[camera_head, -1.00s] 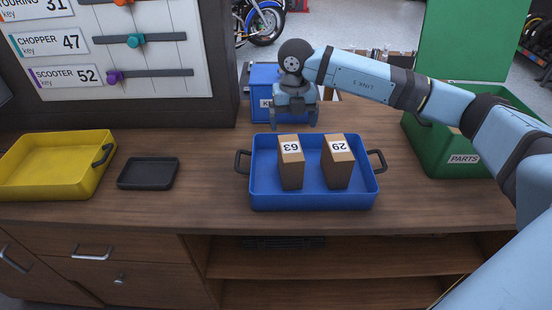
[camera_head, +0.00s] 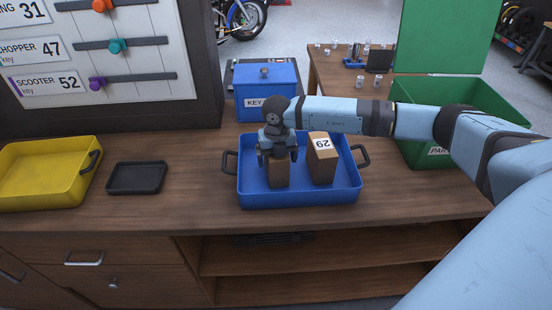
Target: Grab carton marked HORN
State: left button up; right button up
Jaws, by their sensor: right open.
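No carton with a readable HORN mark shows. Two brown cartons stand upright in the blue tray (camera_head: 300,199). The right carton (camera_head: 322,165) has a white top label that reads 62 or 29, upside down to me. The left carton (camera_head: 279,177) has its top hidden by my right gripper (camera_head: 278,158). That gripper is open and points down over the left carton, with its fingers at the carton's upper part. I cannot tell whether they touch it. My left gripper is not in view.
A blue lidded box marked KEY (camera_head: 266,92) stands behind the tray. A yellow tray (camera_head: 45,192) and a small black tray (camera_head: 137,178) lie left. The counter between them and the blue tray is clear.

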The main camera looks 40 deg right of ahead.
jog(key=c, duration=1.1)
